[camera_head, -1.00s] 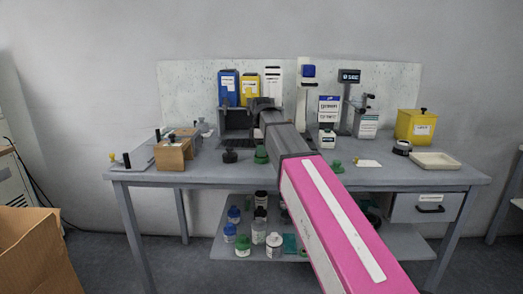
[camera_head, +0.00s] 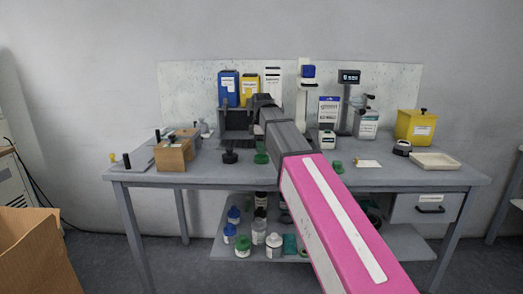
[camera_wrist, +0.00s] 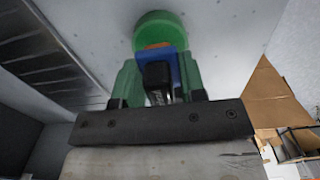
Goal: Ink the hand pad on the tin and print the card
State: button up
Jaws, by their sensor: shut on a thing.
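In the wrist view, the green fingers of my gripper (camera_wrist: 158,72) are shut on a handled piece, seemingly the hand pad (camera_wrist: 157,78), with a black part and a blue part. A round green part (camera_wrist: 160,28) lies just beyond it, with a thin orange band between. I cannot tell whether it is joined to the held piece. In the head view, a green piece (camera_head: 261,157) shows below my wrist over the bench. A dark round piece, possibly the tin (camera_head: 230,156), stands to its left. A small pale sheet, possibly the card (camera_head: 367,163), lies to the right.
The grey bench (camera_head: 420,177) carries a wooden block (camera_head: 172,156) at left, another green piece (camera_head: 337,167), a white tray (camera_head: 436,161) and a yellow box (camera_head: 416,126) at right. Blue and yellow containers stand behind my wrist. Bottles fill the lower shelf.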

jog(key=shift+r, duration=2.65)
jog(key=shift+d+f, duration=0.1)
